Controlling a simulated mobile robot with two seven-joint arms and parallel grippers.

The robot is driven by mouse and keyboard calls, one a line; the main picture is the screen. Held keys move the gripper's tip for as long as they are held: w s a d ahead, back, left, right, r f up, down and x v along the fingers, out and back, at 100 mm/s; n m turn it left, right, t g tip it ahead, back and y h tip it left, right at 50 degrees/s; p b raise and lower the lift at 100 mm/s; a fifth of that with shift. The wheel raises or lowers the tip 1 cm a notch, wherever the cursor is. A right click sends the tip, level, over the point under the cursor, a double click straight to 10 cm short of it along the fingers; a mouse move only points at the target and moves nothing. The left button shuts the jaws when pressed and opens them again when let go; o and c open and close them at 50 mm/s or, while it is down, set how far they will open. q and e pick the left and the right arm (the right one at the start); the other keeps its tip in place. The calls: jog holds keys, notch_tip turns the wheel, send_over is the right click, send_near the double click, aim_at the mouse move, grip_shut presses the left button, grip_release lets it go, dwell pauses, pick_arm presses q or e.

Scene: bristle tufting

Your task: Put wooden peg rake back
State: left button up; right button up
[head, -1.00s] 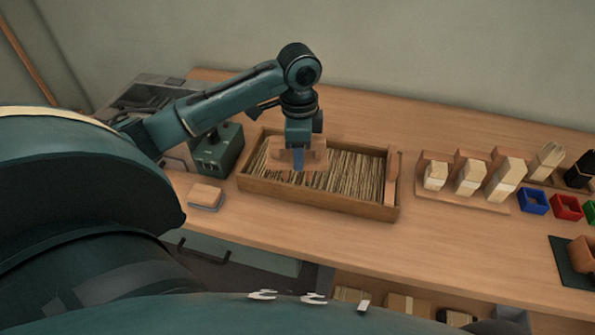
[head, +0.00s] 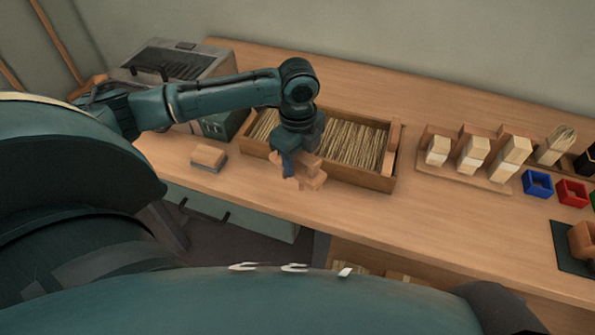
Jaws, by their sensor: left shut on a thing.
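The wooden peg rake (head: 312,178) is a light brown wooden piece in the head view. My left gripper (head: 289,164) is shut on it and holds it tilted at the front wall of the wooden tray (head: 350,179). The rake overlaps the tray's front edge in the picture; I cannot tell how high it is above the table. My gripper and wrist hide part of the rake and some of the tray's bristles. My right gripper is not in view.
Bristle bundles (head: 352,145) fill the tray. A small wood-topped block (head: 208,156) lies to its left. Wooden blocks stand in a rack (head: 470,178) at the right, beside a blue bin (head: 537,183) and a red bin (head: 572,193). The table front (head: 400,225) is clear.

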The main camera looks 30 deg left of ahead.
aim_at(298, 165)
pick_arm(q)
notch_tip(298, 165, down, 5)
jog(key=shift+r, duration=0.1)
dwell(0.3)
jog(key=shift+f, duration=0.2)
jog(key=o, duration=1.1)
notch_tip(298, 165, up, 12)
jog(key=shift+r, duration=0.2)
jog(key=shift+d+f, duration=0.1)
